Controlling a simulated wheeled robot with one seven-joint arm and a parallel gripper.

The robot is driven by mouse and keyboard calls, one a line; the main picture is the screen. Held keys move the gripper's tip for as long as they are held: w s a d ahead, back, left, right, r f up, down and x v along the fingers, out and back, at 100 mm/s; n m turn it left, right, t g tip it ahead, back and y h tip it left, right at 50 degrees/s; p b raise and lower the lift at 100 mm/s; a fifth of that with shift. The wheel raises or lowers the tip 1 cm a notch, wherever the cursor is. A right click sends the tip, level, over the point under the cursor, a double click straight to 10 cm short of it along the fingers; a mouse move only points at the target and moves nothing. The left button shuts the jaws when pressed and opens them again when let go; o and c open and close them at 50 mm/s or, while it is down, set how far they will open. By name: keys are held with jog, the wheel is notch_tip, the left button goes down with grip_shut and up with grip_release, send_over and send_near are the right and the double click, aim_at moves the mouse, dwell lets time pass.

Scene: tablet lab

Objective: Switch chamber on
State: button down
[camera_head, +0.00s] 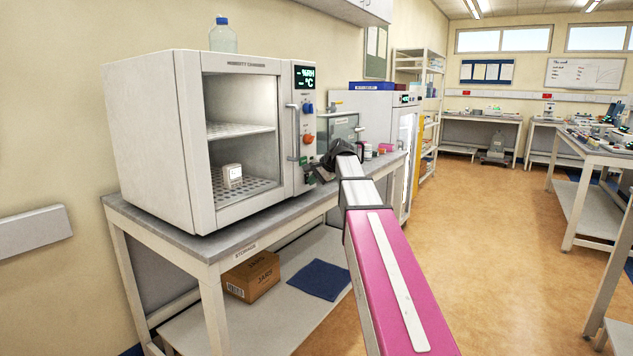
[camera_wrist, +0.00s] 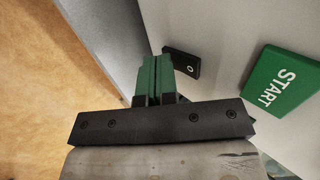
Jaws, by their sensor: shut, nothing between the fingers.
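The white humidity chamber (camera_head: 148,140) stands on the grey bench at left. Its display (camera_head: 305,77) shows only dashes before %RH and °C. Its control panel carries a blue knob (camera_head: 308,108) and an orange knob (camera_head: 308,139). In the wrist view, a black rocker switch (camera_wrist: 184,64) marked O sits on the panel beside a large green START button (camera_wrist: 284,86). My gripper (camera_wrist: 157,62) is shut and empty. Its green fingertips overlap the switch's near edge in the picture; I cannot tell whether they touch. In the head view my gripper (camera_head: 319,172) is at the panel's lower right.
A vertical door handle (camera_head: 294,132) stands out left of the knobs. A small white device (camera_head: 232,176) sits inside the chamber. A bottle (camera_head: 223,38) stands on top. A cardboard box (camera_head: 251,276) and blue cloth (camera_head: 319,279) lie on the lower shelf. Open floor (camera_head: 490,230) lies to the right.

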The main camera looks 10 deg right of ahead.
jog(key=shift+w+a+f, duration=0.1)
jog(key=shift+w+a, duration=0.05)
dwell(0.3)
jog(key=shift+r, duration=0.85)
